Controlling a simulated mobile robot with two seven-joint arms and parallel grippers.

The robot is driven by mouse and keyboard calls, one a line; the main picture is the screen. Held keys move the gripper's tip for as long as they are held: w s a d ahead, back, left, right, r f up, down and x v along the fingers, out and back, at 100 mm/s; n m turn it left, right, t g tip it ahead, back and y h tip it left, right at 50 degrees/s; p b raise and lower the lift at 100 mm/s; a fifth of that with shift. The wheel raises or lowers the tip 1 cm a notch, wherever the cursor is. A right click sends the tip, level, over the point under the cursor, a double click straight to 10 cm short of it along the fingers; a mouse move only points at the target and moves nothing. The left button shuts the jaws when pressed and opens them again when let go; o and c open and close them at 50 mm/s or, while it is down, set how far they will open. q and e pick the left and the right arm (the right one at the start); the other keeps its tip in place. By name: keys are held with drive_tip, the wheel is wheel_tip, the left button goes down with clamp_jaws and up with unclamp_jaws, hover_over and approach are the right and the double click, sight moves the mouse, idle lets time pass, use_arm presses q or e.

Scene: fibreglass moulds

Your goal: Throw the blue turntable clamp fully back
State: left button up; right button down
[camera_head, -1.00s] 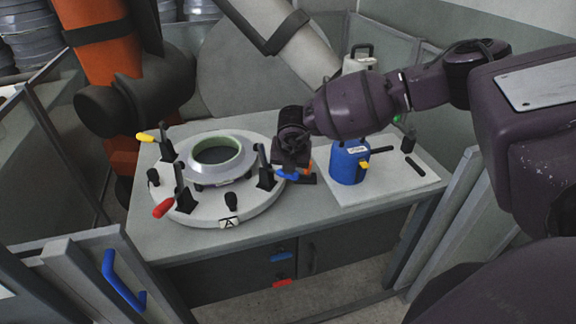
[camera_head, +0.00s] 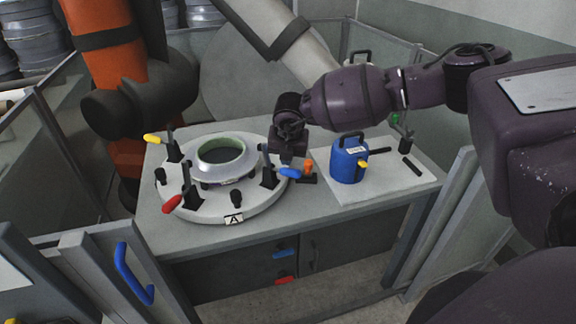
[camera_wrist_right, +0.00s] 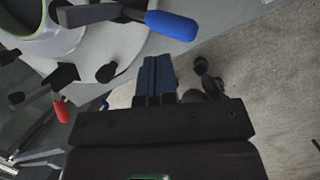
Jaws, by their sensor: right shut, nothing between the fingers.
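The blue turntable clamp (camera_head: 291,173) is on the right side of the round white turntable (camera_head: 262,200). Its blue handle lies low and points outward to the right, past the turntable's rim. My right gripper (camera_head: 287,160) is shut and empty, just above and behind the blue handle. In the right wrist view, the closed fingers (camera_wrist_right: 157,78) sit below the blue handle (camera_wrist_right: 171,25), with nothing between them and a gap to the handle. My left gripper is not in view.
The turntable also carries a yellow-handled clamp (camera_head: 153,138), a red-handled clamp (camera_head: 172,204) and a pale ring mould (camera_head: 221,153). A blue canister (camera_head: 348,161) stands on a white board right of my gripper. An orange-topped black piece (camera_head: 308,169) sits close by the blue handle.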

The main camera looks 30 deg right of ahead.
drive_tip(key=d+v, duration=0.1)
drive_tip(key=v, duration=0.8)
drive_tip(key=shift+s, duration=0.4)
drive_tip(key=shift+a+r, duration=0.15)
